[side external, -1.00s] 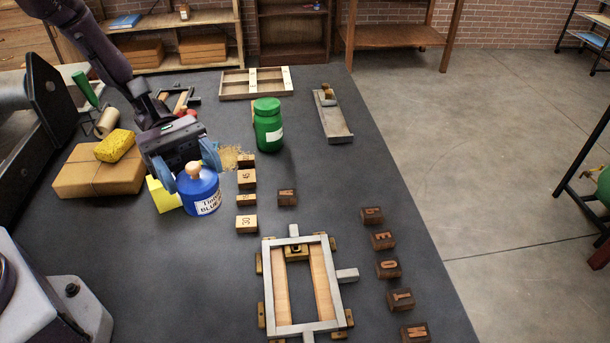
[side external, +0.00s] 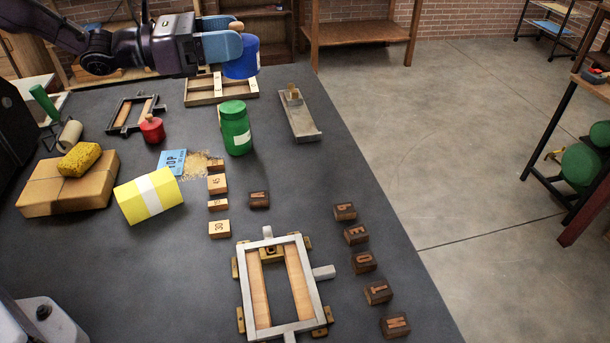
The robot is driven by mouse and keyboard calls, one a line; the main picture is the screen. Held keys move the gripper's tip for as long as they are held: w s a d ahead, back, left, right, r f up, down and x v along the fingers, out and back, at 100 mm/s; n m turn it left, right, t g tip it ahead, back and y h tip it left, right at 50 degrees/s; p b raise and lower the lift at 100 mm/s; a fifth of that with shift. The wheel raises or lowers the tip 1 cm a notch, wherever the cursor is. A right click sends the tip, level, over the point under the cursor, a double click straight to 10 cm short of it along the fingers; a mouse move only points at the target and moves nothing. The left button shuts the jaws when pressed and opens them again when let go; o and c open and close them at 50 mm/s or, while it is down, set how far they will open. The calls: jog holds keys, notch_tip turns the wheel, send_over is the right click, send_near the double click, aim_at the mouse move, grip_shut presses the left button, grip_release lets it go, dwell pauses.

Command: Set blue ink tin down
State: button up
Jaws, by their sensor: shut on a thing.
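The blue ink tin (side external: 243,58) has a pale wooden knob on its lid and is up in the air over the far part of the table, in the side external view. My gripper (side external: 232,47) has its blue fingers closed on the tin and holds it roughly upright, well above the dark table (side external: 200,290). The finger on the near side covers part of the tin. The tin's label is mostly turned away from view.
Below and near the tin are a wooden tray (side external: 190,97), a green jar (side external: 235,128) and a metal composing stick (side external: 300,118). A red tin (side external: 152,129), yellow pack (side external: 130,201), parcel (side external: 45,196) and metal frame (side external: 314,290) stand nearer. Bare table lies left of the metal frame.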

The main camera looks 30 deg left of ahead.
jog(key=shift+w+a+f, duration=0.1)
jog(key=shift+w+a, duration=0.05)
notch_tip(320, 180, down, 17)
jog(key=shift+f, duration=0.1)
jog(key=w+d+f, duration=0.1)
jog(key=w+f, duration=0.2)
jog(key=w, duration=0.1)
jog(key=w+d+f, duration=0.1)
jog(key=w+f, duration=0.2)
jog(key=w, duration=0.2)
jog(key=w+d+f, duration=0.1)
jog(key=w+f, duration=0.3)
jog(key=shift+w, duration=0.15)
jog(key=shift+w+f, duration=0.2)
jog(key=shift+f, duration=1.4)
